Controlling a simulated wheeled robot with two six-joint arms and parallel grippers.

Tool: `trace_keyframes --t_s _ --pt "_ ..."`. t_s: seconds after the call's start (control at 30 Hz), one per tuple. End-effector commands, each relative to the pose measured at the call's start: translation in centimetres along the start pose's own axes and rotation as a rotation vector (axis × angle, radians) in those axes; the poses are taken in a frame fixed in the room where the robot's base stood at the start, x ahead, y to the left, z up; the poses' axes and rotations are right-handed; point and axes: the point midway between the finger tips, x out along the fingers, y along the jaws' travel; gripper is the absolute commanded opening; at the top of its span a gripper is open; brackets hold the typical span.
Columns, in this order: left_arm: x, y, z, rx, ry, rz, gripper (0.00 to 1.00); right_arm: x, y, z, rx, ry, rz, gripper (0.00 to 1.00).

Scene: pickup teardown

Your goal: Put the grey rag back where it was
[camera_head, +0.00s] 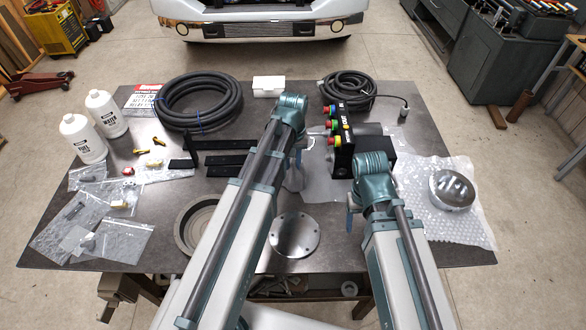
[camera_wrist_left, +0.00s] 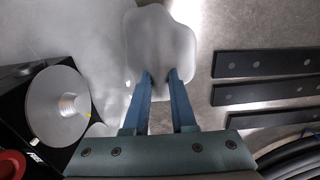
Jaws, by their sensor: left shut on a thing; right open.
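The grey rag (camera_wrist_left: 162,35) is a light grey, soft-edged piece between the blue fingertips of my left gripper (camera_wrist_left: 160,78) in the left wrist view. My left gripper (camera_head: 298,160) is shut on it and points down over the middle of the table. In the head view the rag (camera_head: 293,180) shows only partly beside my left arm. I cannot tell whether it touches the surface below. My right gripper (camera_head: 352,215) is open near the table's front, right of a round metal flange (camera_head: 295,235). Its fingers are partly hidden by its wrist.
A black control box (camera_head: 365,155) with coloured buttons stands right of my left gripper, on a pale grey sheet (camera_head: 322,185). Black bars (camera_head: 222,160) lie to the left. A coiled hose (camera_head: 198,100) lies behind. Bubble wrap (camera_head: 415,180) bears a metal disc (camera_head: 452,190) at right.

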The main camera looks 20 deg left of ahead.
Motion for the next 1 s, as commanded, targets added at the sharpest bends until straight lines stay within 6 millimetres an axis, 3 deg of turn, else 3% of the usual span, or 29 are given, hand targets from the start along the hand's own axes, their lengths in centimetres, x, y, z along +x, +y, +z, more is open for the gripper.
trace_keyframes --t_s 0.43,0.47,0.6,1.0 --pt "0.75 0.01 0.02 0.000 0.000 0.000 0.00 0.75 -0.07 -0.04 0.000 0.000 0.000 0.69" --pt "0.57 0.01 0.02 0.000 0.000 0.000 0.29 0.57 -0.05 -0.03 0.000 0.000 0.000 0.69" --pt "0.55 0.01 0.02 0.000 0.000 0.000 0.54 0.54 -0.05 -0.03 0.000 0.000 0.000 0.69" --pt "0.44 0.02 0.01 0.000 0.000 0.000 0.54 0.43 -0.04 -0.02 0.000 0.000 0.000 0.69"
